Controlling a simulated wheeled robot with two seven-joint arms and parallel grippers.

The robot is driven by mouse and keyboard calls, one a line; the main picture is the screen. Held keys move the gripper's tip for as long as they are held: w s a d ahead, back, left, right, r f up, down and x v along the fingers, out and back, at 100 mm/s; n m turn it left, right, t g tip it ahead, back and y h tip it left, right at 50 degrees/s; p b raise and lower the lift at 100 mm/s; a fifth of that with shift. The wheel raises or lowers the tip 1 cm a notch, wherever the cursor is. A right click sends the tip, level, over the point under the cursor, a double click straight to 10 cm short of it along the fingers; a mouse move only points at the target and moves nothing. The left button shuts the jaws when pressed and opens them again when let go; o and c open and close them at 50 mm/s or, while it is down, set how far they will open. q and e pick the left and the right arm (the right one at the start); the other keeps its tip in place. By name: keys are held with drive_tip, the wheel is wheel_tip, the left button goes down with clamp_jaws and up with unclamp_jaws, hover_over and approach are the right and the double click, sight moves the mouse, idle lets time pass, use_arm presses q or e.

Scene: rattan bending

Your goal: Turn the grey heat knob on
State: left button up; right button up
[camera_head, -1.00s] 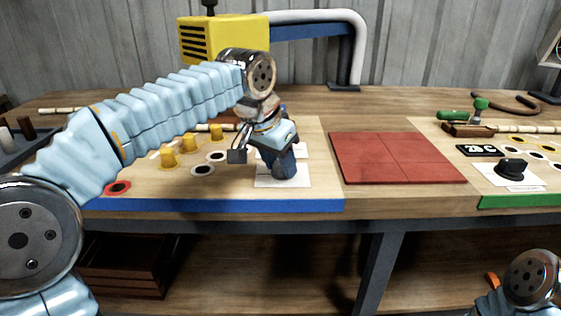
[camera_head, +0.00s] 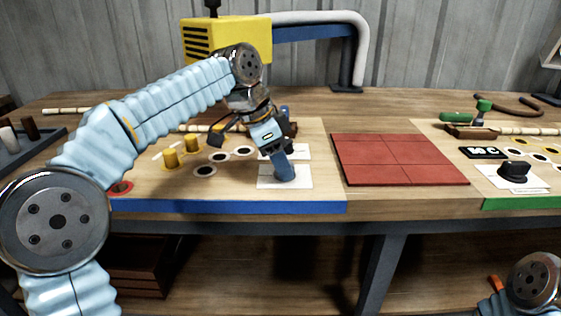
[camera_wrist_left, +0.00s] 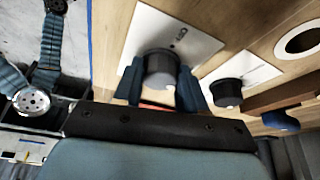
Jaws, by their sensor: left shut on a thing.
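My left gripper (camera_head: 285,172) reaches down to a white plate (camera_head: 302,184) near the blue front edge of the bench. In the left wrist view its two blue fingers (camera_wrist_left: 161,88) stand on either side of a dark grey knob (camera_wrist_left: 160,70) and are shut on it. The knob sits on its white plate (camera_wrist_left: 172,32). In the head view the fingers hide most of this knob. A second dark knob (camera_wrist_left: 227,93) stands on another white plate beside it in the left wrist view. My right gripper is out of view.
Yellow pegs (camera_head: 170,158) and ringed holes (camera_head: 204,171) lie left of the gripper. A red tiled mat (camera_head: 398,158) lies to the right. Another black knob (camera_head: 514,168) is on the green-edged board at far right. A yellow machine (camera_head: 226,42) stands behind.

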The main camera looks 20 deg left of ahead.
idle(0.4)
use_arm(q)
drive_tip(key=o, duration=1.1)
drive_tip(key=shift+c, duration=0.2)
drive_tip(key=v, duration=1.3)
drive_tip(key=shift+a+r, duration=0.2)
drive_tip(key=shift+r, duration=0.1)
drive_tip(key=shift+s, duration=0.1)
